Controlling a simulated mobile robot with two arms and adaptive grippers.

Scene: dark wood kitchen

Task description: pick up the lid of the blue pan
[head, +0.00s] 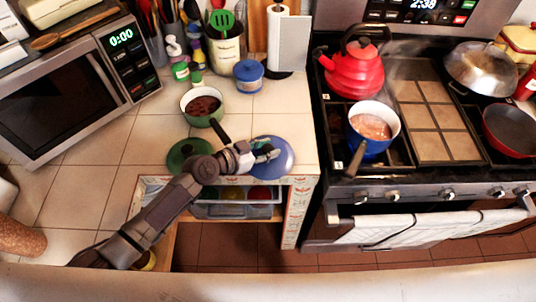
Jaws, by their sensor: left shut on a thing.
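The blue pan (363,147) stands uncovered on the left part of the stove, with a pinkish content and its dark handle toward the front. A round blue lid (283,166) is at the front right of the tiled counter. My left gripper (268,150) reaches over it from the left and is shut on it near its middle, where the fingers hide the knob. I cannot tell whether the lid touches the counter. My right gripper is not in view.
A green lid (178,158) lies left of the blue lid, partly behind my arm. A green pan (187,98) with dark content stands behind it. A red kettle (355,72) stands behind the blue pan. A blue-lidded jar (249,75) and paper towel roll (278,40) stand at the back.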

